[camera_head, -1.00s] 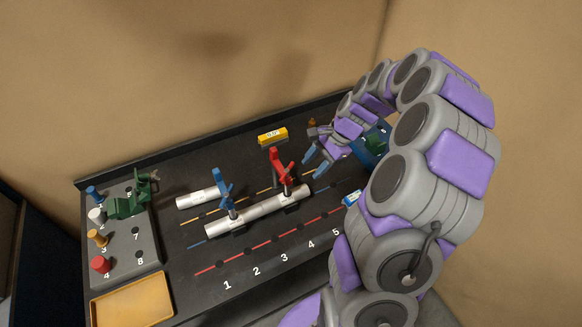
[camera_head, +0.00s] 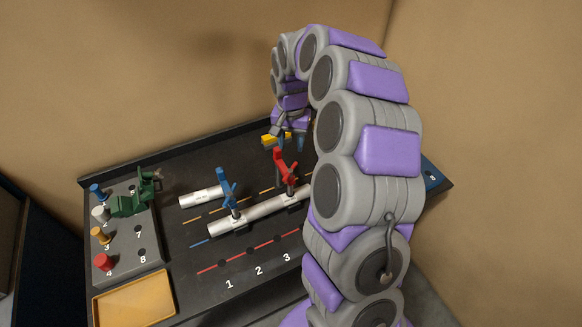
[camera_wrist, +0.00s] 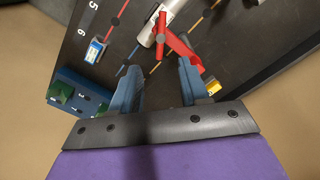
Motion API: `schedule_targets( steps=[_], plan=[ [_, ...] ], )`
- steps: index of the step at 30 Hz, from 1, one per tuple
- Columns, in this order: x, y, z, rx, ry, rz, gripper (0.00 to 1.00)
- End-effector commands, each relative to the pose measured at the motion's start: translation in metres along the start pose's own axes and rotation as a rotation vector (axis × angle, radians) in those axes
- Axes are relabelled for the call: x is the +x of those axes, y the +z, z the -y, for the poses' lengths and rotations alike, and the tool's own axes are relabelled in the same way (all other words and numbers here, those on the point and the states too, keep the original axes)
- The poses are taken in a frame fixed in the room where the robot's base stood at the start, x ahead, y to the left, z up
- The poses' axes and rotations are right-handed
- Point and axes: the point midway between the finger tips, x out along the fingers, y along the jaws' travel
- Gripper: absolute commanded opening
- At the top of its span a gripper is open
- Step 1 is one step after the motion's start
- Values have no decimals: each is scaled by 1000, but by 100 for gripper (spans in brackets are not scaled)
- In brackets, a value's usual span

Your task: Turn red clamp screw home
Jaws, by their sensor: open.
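The red clamp (camera_head: 284,172) stands on the long silver pipe (camera_head: 252,212), right of the blue clamp (camera_head: 227,193). My gripper (camera_head: 287,143) is open and empty, hovering above and behind the red clamp in the head view. In the wrist view the red clamp (camera_wrist: 173,42) shows beyond the blue fingers, between and ahead of their tips, nearer the right one. My gripper (camera_wrist: 158,82) is apart from it there. The red clamp's T-shaped upper part is visible. How far its screw is turned cannot be told.
A yellow box (camera_head: 270,140) lies behind the red clamp. A short silver pipe (camera_head: 200,196) lies at the left. The grey peg block (camera_head: 120,245) and yellow tray (camera_head: 135,300) stand far left. A blue block (camera_wrist: 78,93) shows left in the wrist view.

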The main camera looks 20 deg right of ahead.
Motion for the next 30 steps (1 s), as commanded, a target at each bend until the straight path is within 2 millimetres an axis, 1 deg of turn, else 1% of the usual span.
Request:
schedule_targets(
  steps=[1, 6, 12, 15, 18, 21, 30],
  plan=[
    [12, 1, 0, 0, 3, 4, 45],
    [46, 2, 0, 0, 2, 7, 45],
    [82, 1, -1, 1, 1, 4, 45],
    [97, 0, -1, 0, 2, 4, 45],
    [107, 0, -1, 1, 0, 2, 45],
    [112, 0, -1, 1, -1, 1, 45],
    [114, 0, -1, 1, -1, 1, 45]
  ],
)
